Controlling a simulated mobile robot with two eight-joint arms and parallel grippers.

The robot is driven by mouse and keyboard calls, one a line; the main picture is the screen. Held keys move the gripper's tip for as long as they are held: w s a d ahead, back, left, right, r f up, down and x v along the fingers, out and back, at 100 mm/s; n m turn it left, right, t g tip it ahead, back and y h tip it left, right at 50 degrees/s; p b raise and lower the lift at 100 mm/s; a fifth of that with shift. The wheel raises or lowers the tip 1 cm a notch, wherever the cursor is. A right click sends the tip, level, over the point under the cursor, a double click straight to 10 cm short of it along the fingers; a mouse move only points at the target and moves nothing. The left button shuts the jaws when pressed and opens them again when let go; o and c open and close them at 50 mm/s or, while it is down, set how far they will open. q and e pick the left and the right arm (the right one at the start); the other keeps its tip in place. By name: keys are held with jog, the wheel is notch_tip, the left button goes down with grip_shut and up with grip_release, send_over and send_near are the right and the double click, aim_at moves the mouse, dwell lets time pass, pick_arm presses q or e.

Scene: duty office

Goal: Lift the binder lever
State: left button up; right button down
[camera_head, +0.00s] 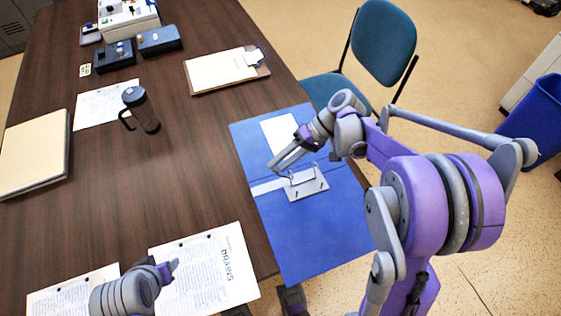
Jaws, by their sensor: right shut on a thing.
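The blue binder (310,233) lies open on the right edge of the dark wooden table, partly over the edge. Its metal ring mechanism (307,184) sits near its middle, with small upright rings or a lever on it. My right gripper (278,166) reaches in from the right, above the binder, with its fingertips at the left end of the mechanism. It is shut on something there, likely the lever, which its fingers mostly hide. My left gripper (172,270) is low in the picture over printed sheets; its finger opening is not clear.
Printed sheets (205,285) lie at the front. A dark mug (142,110), a clipboard (222,72), a cream folder (35,152) and boxy devices (128,18) stand farther back. A blue chair (384,42) and a blue bin (542,110) are off the table. The table's middle is clear.

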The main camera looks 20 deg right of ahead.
jog(key=shift+c, duration=2.2)
grip_release()
jog(key=v, duration=1.1)
jog(key=shift+p, duration=0.3)
jog(key=s+a+t+h+p, duration=0.2)
jog(key=s+a+h, duration=0.2)
jog(key=s+h, duration=0.1)
jog(key=s+a+f+t+h+p, duration=0.1)
jog(key=s+a+t+h+p, duration=0.2)
jog(key=s, duration=0.5)
jog(key=shift+s+a+h+p, duration=0.25)
jog(key=shift+a+h+p, duration=0.15)
jog(key=shift+h, duration=0.5)
